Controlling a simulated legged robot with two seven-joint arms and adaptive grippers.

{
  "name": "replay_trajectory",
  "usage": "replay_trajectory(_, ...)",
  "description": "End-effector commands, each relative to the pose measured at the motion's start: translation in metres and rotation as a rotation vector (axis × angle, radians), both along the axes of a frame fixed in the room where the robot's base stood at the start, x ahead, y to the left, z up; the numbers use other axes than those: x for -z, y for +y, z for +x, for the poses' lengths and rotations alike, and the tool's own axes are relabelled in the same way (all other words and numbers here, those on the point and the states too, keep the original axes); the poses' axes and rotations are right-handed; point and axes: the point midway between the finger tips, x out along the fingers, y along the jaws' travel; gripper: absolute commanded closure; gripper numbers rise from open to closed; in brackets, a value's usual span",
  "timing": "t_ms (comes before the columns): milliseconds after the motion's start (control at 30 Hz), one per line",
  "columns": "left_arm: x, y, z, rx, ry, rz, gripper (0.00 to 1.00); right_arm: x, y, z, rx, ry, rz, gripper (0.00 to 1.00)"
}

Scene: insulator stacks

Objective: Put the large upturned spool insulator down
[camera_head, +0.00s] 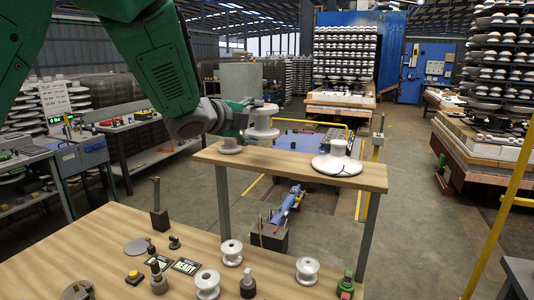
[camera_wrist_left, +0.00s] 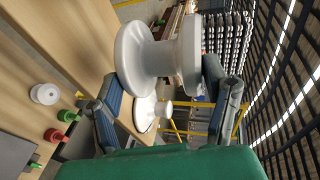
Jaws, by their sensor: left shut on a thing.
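My left gripper (camera_head: 246,112) is shut on the large white spool insulator (camera_head: 262,122), which it holds above the raised wooden shelf (camera_head: 290,169) near its left end. In the left wrist view the spool (camera_wrist_left: 155,58) lies between the two fingers of the gripper (camera_wrist_left: 160,75), its two wide flanges clear to see. Whether its underside touches anything cannot be told. My right gripper is not in view.
A grey round piece (camera_head: 230,146) sits on the shelf below my gripper. A wide white disc insulator (camera_head: 338,162) stands at the shelf's right. The shelf between them is bare. Smaller spools (camera_head: 232,252) and fittings stand on the lower table (camera_head: 100,240).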

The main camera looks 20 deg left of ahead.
Motion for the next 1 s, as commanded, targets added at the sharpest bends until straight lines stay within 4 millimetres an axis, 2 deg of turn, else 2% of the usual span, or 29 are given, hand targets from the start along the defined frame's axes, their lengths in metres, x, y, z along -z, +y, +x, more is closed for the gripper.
replay_trajectory(100,0.016,-0.004,0.001,0.001,-0.004,0.003,0.83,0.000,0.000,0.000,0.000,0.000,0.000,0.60)
replay_trajectory(367,0.033,-0.008,0.001,0.002,-0.005,0.006,0.83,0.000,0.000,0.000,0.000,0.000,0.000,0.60)
replay_trajectory(533,0.058,-0.004,0.001,0.001,-0.004,0.003,0.83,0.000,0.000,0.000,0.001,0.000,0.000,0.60)
replay_trajectory(767,0.061,-0.001,0.001,-0.001,-0.008,0.000,0.83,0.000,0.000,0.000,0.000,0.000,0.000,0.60)
replay_trajectory(800,0.063,-0.001,0.000,-0.001,-0.002,0.001,0.21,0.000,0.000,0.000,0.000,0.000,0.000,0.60)
replay_trajectory(833,0.063,-0.002,0.000,-0.001,-0.002,0.001,0.11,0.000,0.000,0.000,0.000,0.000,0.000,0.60)
replay_trajectory(1000,0.063,-0.004,0.000,0.000,-0.002,0.004,0.10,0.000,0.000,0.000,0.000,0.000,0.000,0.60)
